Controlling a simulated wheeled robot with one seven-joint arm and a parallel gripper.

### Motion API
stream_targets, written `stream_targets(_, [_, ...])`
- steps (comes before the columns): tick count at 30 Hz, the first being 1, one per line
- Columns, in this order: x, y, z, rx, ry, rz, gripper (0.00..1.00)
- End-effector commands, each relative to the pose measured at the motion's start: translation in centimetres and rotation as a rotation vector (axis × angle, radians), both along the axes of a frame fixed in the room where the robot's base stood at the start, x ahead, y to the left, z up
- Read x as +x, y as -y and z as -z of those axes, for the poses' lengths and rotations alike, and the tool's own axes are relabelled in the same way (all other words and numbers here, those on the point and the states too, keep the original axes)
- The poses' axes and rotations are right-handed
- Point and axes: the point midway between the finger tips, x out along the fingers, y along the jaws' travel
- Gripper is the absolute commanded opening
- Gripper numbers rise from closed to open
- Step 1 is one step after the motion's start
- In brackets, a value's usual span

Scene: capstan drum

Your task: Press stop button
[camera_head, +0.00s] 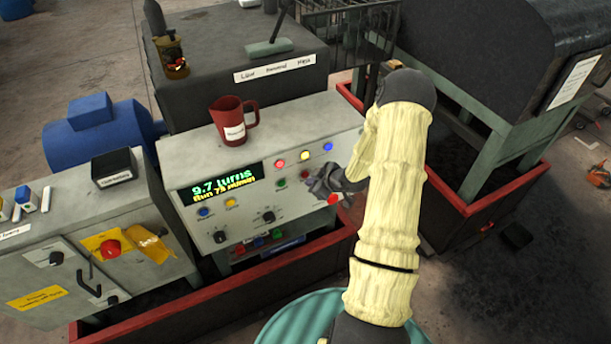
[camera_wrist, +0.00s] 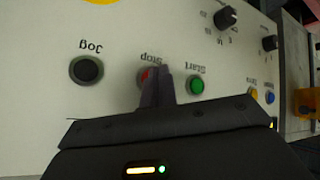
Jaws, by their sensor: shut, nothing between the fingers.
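The stop button (camera_wrist: 147,75) is red and labelled "Stop", upside down in the wrist view. It sits on the pale panel between the green start button (camera_wrist: 196,85) and the black jog button (camera_wrist: 86,70). My gripper (camera_wrist: 158,75) is shut and empty, with its fingertips over the stop button, covering much of it. I cannot tell whether they touch it. In the head view my gripper (camera_head: 317,183) is at the right part of the control panel (camera_head: 185,168), just right of the green start button (camera_head: 281,183).
The display (camera_head: 227,185) reads "9.7 turns" and "Run 75 m/min". A red mushroom button (camera_head: 333,199) is close below my gripper. A red mug (camera_head: 233,121) stands on top of the panel box. Knobs and coloured buttons surround the spot.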

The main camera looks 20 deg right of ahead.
Motion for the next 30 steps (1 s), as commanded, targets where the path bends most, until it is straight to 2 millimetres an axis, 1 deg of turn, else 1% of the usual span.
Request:
stream_targets(5, [0.0, 0.0, 0.0, 0.000, 0.000, 0.000, 0.00])
stream_targets(15, [0.8, -0.1, 0.0, -0.001, 0.000, -0.001, 0.00])
stream_targets(30, [1.0, -0.1, 0.0, 0.000, 0.000, 0.000, 0.00])
